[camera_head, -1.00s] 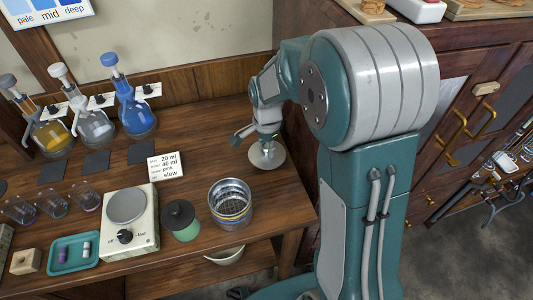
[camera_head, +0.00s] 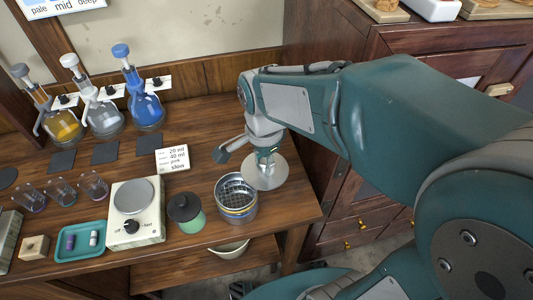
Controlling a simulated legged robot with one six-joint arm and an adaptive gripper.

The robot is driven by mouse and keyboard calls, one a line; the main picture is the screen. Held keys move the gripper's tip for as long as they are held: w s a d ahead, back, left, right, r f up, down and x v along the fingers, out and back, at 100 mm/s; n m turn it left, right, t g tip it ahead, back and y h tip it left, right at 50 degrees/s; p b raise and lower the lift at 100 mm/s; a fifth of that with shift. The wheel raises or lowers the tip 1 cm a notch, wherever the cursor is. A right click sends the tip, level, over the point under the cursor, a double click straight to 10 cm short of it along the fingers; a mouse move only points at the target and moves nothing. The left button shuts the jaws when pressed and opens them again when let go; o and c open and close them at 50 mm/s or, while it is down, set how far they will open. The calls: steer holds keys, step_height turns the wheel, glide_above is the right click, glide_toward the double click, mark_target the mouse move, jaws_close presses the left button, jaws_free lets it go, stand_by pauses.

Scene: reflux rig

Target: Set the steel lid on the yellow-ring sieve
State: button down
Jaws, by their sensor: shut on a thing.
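The steel lid (camera_head: 266,174) is a round, flat, shiny disc. My gripper (camera_head: 264,155) is shut on it from above, at the knob in its middle, though the fingertips are small and partly covered. The lid hangs just behind and to the right of the sieve, its near edge close to the sieve's rim in the picture.
A green jar with a dark lid (camera_head: 186,212) stands just left of the sieve. A hotplate (camera_head: 136,213), a teal tray (camera_head: 81,242) and a card (camera_head: 172,158) are further left. Flasks (camera_head: 143,104) line the back. A white bowl (camera_head: 229,249) sits below the bench top.

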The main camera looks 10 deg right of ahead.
mark_target(264, 162)
steer(key=shift+s+a+r, duration=0.1)
steer(key=shift+s, duration=0.1)
steer(key=shift+r, duration=2)
